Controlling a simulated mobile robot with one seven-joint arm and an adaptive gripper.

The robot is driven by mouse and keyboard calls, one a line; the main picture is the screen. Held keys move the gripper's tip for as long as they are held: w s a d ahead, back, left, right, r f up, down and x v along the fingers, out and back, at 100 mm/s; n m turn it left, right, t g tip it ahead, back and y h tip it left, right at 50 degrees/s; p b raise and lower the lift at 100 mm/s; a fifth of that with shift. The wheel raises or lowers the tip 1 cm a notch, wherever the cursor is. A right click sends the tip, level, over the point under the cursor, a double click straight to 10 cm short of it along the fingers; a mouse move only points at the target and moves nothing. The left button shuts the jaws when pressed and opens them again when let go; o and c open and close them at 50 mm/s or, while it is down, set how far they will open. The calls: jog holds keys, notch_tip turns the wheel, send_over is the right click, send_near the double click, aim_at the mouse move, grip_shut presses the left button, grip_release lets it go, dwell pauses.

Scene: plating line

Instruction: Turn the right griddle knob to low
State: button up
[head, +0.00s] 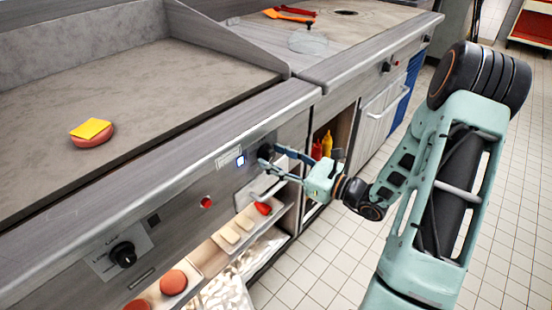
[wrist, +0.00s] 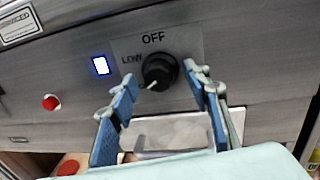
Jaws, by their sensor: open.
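The right griddle knob (wrist: 160,71) is black and round, on a metal label plate (wrist: 190,45) marked OFF above it and LOW to its left. Its white pointer mark points down and to the left, below the LOW label. My gripper (head: 270,157) is open in front of the panel. In the wrist view its two blue fingers stand on the left and right of the knob, with gaps visible on both sides. In the head view the fingers partly hide this knob (head: 266,149). The griddle plate (head: 130,65) lies above the panel.
A lit blue-white indicator (wrist: 100,66) and a red button (wrist: 51,102) sit left of the knob. The left knob (head: 122,254) is farther along the panel. A patty with cheese (head: 92,130) lies on the griddle. Shelves below hold food, and bottles (head: 327,145) stand behind my gripper.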

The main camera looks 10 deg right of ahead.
jog(key=shift+c, duration=0.6)
jog(key=c, duration=1)
jog(key=shift+c, duration=0.2)
jog(key=shift+m+p, duration=0.3)
jog(key=shift+p, duration=0.1)
jog(key=shift+r+m+p, duration=0.15)
jog(key=shift+m+p, duration=0.75)
jog(key=shift+p, duration=0.2)
jog(key=m+p, duration=0.3)
jog(key=shift+s+m+t, duration=0.1)
jog(key=shift+m+t, duration=0.2)
jog(key=m+p, duration=0.3)
jog(key=shift+a+m+t, duration=0.1)
jog(key=shift+m+t, duration=0.2)
jog(key=shift+f+m+p, duration=0.25)
jog(key=shift+m+p, duration=0.75)
jog(key=shift+m, duration=0.4)
